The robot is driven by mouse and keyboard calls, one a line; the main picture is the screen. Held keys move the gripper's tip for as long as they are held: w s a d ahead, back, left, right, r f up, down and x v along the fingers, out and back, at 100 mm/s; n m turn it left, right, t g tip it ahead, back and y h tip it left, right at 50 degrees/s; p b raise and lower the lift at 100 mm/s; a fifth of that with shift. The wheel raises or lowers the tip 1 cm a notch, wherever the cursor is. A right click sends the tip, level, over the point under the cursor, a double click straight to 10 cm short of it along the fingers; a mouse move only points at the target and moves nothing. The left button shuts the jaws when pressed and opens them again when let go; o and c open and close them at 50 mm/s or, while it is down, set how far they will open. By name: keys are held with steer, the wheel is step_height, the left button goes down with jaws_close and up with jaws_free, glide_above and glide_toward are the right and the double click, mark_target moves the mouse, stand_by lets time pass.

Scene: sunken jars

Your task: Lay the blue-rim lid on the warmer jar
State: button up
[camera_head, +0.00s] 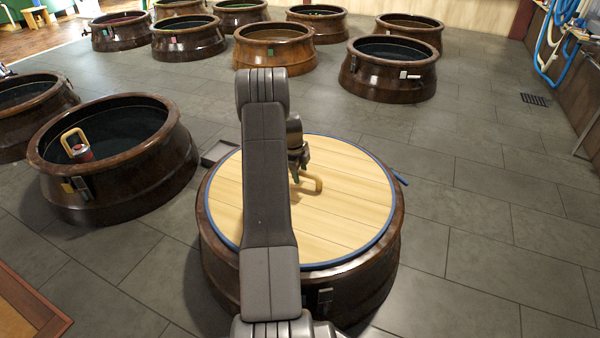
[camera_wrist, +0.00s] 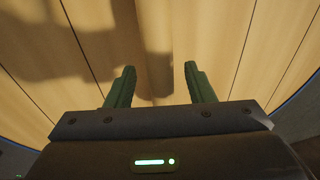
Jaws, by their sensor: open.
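The blue-rim lid (camera_head: 345,225) is a round pale wooden disc with a blue edge. It lies flat over the mouth of the large brown jar (camera_head: 375,280) in front of me, covering it. My arm hides part of its left side. A pale looped handle (camera_head: 316,184) stands near the lid's middle. My gripper (camera_head: 297,172) is just above the lid by the handle. In the wrist view my gripper's green fingers (camera_wrist: 160,85) are apart, with a pale strip, perhaps the handle, between them. The frames do not show which jar is warmer.
An open dark jar (camera_head: 150,190) at left holds a red object with a pale handle (camera_head: 78,146). Several other open jars stand behind, one nearby at right (camera_head: 388,88). Grey tiled floor (camera_head: 490,210) is clear on the right. Blue hoses (camera_head: 549,50) hang at the right wall.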

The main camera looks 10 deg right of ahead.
step_height(320, 180, up, 13)
steer(key=a+p, duration=0.2)
steer(key=p, duration=0.2)
steer(key=shift+s, duration=0.45)
steer(key=f+b, duration=0.1)
steer(key=f, duration=0.3)
steer(key=d+f+b, duration=0.1)
steer(key=f+b, duration=0.1)
steer(key=f, duration=0.3)
steer(key=w+d+f+b, duration=0.1)
steer(key=f, duration=0.4)
steer(key=shift+b, duration=0.35)
steer(key=shift+r+p, duration=0.3)
steer(key=shift+r, duration=0.05)
